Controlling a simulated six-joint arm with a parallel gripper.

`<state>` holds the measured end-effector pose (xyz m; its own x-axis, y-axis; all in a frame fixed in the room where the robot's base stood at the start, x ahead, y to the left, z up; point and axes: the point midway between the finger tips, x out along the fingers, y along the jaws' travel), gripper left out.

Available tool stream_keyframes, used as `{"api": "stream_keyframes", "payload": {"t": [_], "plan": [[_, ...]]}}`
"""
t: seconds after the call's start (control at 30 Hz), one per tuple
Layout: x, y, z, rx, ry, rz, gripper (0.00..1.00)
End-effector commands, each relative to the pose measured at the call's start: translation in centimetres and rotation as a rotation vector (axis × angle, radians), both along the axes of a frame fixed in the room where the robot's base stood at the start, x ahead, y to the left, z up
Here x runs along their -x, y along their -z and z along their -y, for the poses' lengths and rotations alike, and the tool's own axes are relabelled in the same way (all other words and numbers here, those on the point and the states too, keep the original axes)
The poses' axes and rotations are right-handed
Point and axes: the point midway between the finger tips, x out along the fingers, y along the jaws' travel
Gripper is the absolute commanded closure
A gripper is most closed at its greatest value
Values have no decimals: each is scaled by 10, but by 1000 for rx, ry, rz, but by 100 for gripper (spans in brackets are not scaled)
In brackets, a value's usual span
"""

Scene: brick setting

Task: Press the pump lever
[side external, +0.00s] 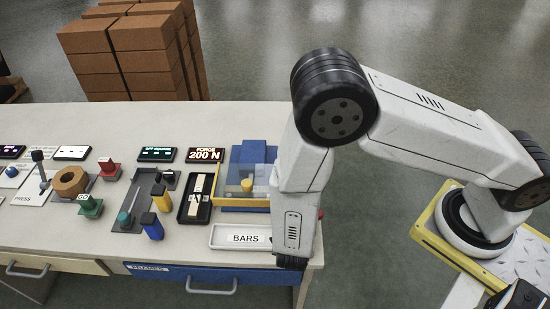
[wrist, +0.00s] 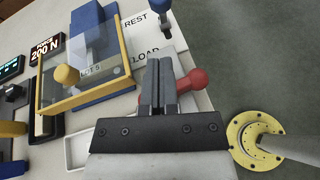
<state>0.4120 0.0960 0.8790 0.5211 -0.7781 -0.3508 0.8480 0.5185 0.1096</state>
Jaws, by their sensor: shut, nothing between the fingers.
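A red ball-ended handle (wrist: 192,80) shows in the wrist view just right of my fingers, and its other end runs behind them. It may be the pump lever; no label on it can be read. A sliver of red (side external: 321,214) shows past my arm in the side view. My gripper (wrist: 154,65) is shut and empty, pointing toward the bench. Whether the fingers touch the red handle cannot be told. In the side view, my wrist hides most of this corner. A black-topped lever (side external: 39,157) stands on a plate marked PRESS at the far left.
A blue machine (wrist: 95,38) with a yellow-framed clear guard (wrist: 62,80) and yellow knob stands left of my gripper. A white BARS tray (side external: 226,237) sits at the front. The bench edge is close on the right.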

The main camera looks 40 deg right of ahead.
Motion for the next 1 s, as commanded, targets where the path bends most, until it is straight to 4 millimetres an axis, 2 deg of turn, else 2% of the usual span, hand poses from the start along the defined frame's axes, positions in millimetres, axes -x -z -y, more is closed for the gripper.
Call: {"api": "stream_keyframes", "payload": {"t": [0.27,0.8,1.0], "plan": [[-8,6,12,1,3,-1,100],[-39,27,61,0,4,-1,100],[-48,33,73,0,3,-1,100]]}}
